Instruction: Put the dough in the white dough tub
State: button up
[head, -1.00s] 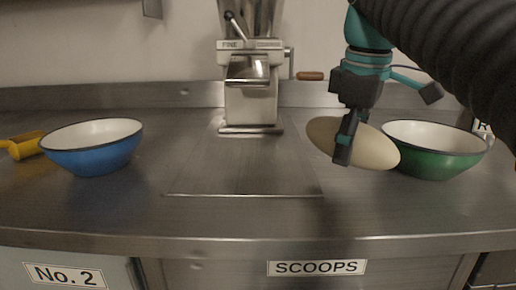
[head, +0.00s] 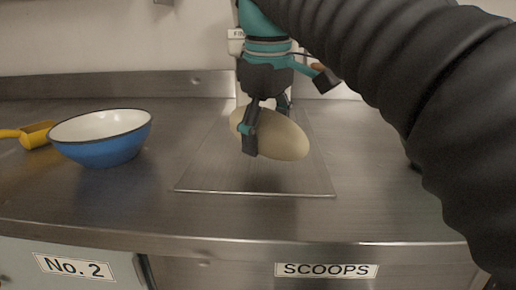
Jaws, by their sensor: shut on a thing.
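My gripper (head: 265,126) is shut on the dough (head: 281,137), a pale, smooth, egg-shaped lump. It holds the dough tilted, above the thin flat plate on the counter, near the middle of the head view. One finger shows across the near side of the dough; the other is mostly hidden behind it. I see no white dough tub in this view.
A blue bowl (head: 101,151) with a white inside stands on the steel counter (head: 120,205) at left, beside a yellow scoop (head: 37,134). The flat plate (head: 240,181) lies mid-counter. My arm covers the right side and most of the metal machine behind.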

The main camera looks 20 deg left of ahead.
jog(key=shift+s+a, duration=0.25)
jog(key=shift+a, duration=0.5)
jog(key=shift+a+f, duration=0.1)
jog(key=shift+f+b, duration=0.6)
jog(key=shift+f, duration=1)
jog(key=o, duration=1.7)
jog(key=shift+f, duration=0.15)
